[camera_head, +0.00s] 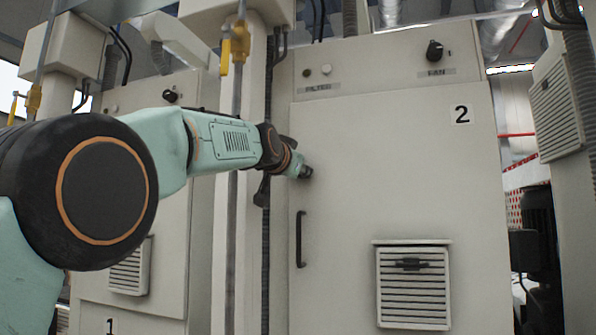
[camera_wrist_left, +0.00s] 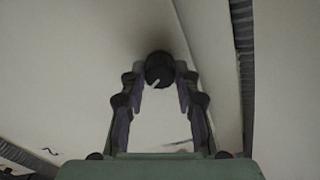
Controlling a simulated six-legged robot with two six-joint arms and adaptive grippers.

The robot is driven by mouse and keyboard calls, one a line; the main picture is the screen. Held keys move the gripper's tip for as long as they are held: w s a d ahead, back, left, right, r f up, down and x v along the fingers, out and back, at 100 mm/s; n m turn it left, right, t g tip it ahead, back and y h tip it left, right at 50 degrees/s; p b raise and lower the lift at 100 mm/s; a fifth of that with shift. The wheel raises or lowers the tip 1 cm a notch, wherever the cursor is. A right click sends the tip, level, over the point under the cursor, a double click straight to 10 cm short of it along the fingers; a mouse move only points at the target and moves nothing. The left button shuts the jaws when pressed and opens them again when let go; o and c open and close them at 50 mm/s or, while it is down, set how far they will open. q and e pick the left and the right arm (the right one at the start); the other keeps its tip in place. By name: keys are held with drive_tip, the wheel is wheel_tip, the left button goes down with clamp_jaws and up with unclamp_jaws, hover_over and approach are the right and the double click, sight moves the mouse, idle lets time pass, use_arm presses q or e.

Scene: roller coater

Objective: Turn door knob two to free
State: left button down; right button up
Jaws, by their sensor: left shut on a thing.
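Cabinet door two (camera_head: 385,200) is a pale panel marked with a "2" in the head view. Its knob (camera_wrist_left: 157,67) is round and black with a light pointer line, seen between the fingertips in the left wrist view. The line slants toward the lower left there. My left gripper (camera_wrist_left: 160,79) is shut on the knob, one finger at each side. In the head view my left gripper (camera_head: 303,172) is at the door's left edge, above the black handle, and largely hides the knob. My right gripper is out of view.
A black vertical handle (camera_head: 300,239) and a louvred vent (camera_head: 413,287) stick out from door two. A black FAN switch (camera_head: 434,50) is above it. A grey vertical pipe (camera_head: 233,240) and cabinet one (camera_head: 150,215) stand to the left.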

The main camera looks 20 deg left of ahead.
use_arm(q)
drive_tip(key=m, duration=0.5)
drive_tip(key=shift+m, duration=0.3)
idle(0.4)
drive_tip(key=c, duration=1)
unclamp_jaws()
drive_tip(key=shift+s, duration=0.15)
drive_tip(key=shift+s+a, duration=0.1)
drive_tip(key=shift+s, duration=3.55)
drive_tip(key=shift+f, duration=0.1)
